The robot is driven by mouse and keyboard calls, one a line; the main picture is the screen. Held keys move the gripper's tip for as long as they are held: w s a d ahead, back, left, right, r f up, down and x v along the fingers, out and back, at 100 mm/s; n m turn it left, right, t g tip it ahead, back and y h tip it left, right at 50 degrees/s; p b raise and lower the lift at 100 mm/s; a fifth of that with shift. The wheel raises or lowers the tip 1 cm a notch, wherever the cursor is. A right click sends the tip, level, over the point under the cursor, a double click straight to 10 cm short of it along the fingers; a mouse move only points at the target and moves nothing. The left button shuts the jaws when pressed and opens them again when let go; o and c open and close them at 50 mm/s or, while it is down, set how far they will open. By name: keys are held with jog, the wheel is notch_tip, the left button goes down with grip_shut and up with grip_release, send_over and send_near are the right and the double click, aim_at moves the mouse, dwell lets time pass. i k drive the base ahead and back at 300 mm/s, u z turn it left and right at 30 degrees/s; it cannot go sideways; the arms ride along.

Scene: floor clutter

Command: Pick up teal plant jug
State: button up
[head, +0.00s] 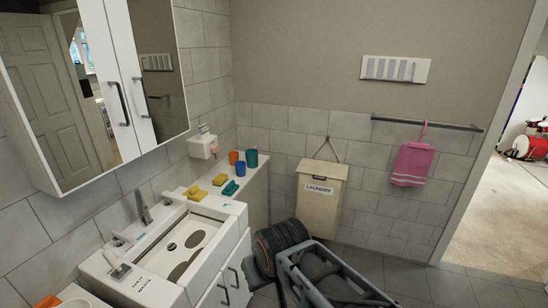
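A small teal object (230,187) lies low on the counter right of the sink, near its front edge; it may be the teal plant jug, but it is too small to be sure. A darker teal cup-shaped thing (251,158) stands upright farther back on the same counter. Parts of my arm show at the bottom centre, in front of the cabinet and well apart from both teal things. My gripper's fingers cannot be made out in the head view.
An orange cup (233,157), a blue cup (241,169) and yellow sponge-like pieces (197,194) are close by. The sink (185,248) is at left, under a mirrored cabinet (113,85). A laundry hamper (319,200) hangs at the back wall. Floor (425,285) is clear at right.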

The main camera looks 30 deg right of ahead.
aim_at(252, 155)
jog(key=z, duration=0.8)
jog(key=i, duration=0.9)
jog(key=z, duration=0.8)
jog(key=i, duration=1.15)
jog(key=u, duration=0.9)
jog(key=i, duration=1.1)
jog(key=u, duration=0.95)
